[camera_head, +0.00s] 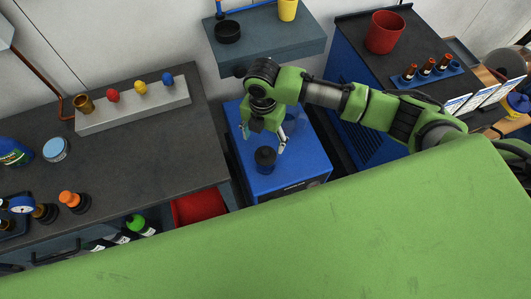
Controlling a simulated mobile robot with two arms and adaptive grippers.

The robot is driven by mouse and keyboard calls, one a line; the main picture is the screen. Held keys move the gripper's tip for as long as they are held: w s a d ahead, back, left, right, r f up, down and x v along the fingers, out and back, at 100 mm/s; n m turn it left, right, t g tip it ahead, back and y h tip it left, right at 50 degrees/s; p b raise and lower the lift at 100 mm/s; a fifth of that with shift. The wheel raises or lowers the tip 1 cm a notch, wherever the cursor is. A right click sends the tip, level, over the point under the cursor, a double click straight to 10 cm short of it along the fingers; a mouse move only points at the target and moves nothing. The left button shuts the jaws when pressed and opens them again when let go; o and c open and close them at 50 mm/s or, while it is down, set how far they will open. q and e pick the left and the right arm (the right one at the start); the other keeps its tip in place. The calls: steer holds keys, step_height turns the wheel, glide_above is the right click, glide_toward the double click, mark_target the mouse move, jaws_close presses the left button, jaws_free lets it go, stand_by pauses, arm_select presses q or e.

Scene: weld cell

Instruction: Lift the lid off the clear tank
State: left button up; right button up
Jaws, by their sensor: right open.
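My right gripper (264,138) reaches in from the right and points down, open, over a blue-topped cabinet (309,168). A faint see-through shape, apparently the clear tank (296,121), stands on the cabinet just right of and behind the gripper. It is partly hidden by the gripper, and I cannot make out its lid. A small dark round container (265,158) stands upright on the cabinet, just below the fingertips in the picture. I cannot tell whether the fingers touch anything. My left gripper is not in view.
A grey wall shelf (270,49) with a black bowl (228,32) and a yellow cup (288,9) hangs behind. A dark workbench (130,165) stands left. A dark-topped blue cabinet with a red bucket (385,32) stands right. A red bin (200,206) sits low beside the blue-topped cabinet.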

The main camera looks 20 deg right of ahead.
mark_target(265, 152)
steer(key=shift+f, duration=0.85)
steer(key=f, duration=0.1)
steer(key=f+p, duration=0.1)
steer(key=f, duration=0.2)
steer(key=shift+s+d+p, duration=0.2)
steer(key=shift+s+p, duration=0.1)
steer(key=shift+s, duration=0.05)
steer(key=shift+f, duration=0.7)
steer(key=c, duration=1)
